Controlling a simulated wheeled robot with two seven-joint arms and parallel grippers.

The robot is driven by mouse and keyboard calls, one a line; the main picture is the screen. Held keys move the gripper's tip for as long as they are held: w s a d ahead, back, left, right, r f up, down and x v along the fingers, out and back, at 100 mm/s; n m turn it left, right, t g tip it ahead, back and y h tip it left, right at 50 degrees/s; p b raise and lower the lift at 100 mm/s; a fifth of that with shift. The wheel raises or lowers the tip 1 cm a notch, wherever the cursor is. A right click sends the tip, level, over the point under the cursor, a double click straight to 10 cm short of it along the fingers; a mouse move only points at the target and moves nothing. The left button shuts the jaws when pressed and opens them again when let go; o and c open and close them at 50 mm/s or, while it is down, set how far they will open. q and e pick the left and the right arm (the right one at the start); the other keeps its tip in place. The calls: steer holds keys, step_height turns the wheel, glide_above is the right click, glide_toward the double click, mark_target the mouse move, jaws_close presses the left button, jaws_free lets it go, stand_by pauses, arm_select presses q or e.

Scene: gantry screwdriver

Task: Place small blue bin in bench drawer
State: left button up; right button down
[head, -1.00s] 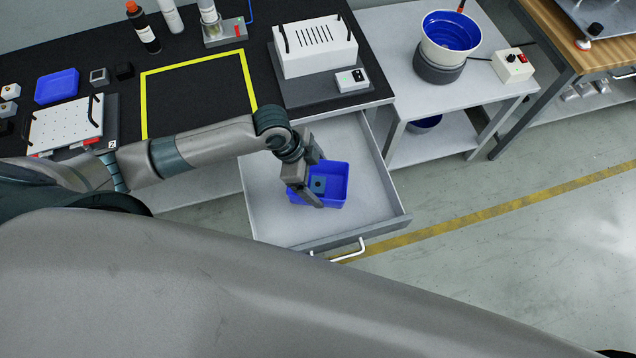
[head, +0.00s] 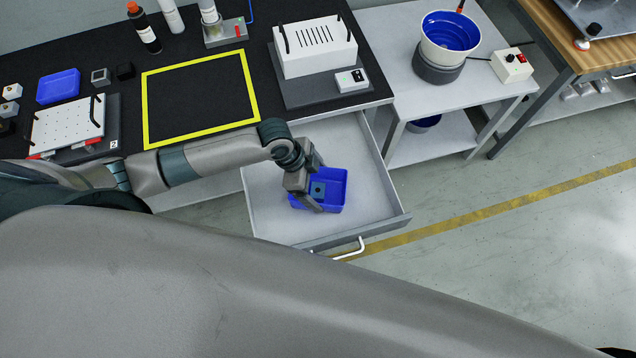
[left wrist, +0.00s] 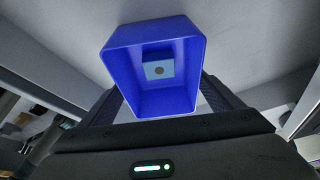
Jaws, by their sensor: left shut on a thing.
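The small blue bin (head: 337,200) is inside the open bench drawer (head: 376,198), upright, with a small blue-grey block (head: 318,189) in it. My left gripper (head: 308,196) is shut on the bin's left side in the head view and partly covers that side. In the left wrist view the bin (left wrist: 120,70) sits between the two fingers, with the block (left wrist: 158,70) inside. Whether the bin rests on the drawer floor or hangs just above it I cannot tell. My right gripper is not in view.
The drawer has free floor around the bin, and its front carries a white handle (head: 349,250). The black bench top (head: 130,70) holds a yellow-outlined square (head: 147,110), a white box (head: 315,47) and another blue bin (head: 58,86). A side table (head: 390,50) stands to the right.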

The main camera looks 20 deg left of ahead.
arm_select(q)
steer(key=o, duration=1)
steer(key=b+v, duration=0.1)
steer(key=v, duration=1.1)
steer(key=shift+r, duration=0.1)
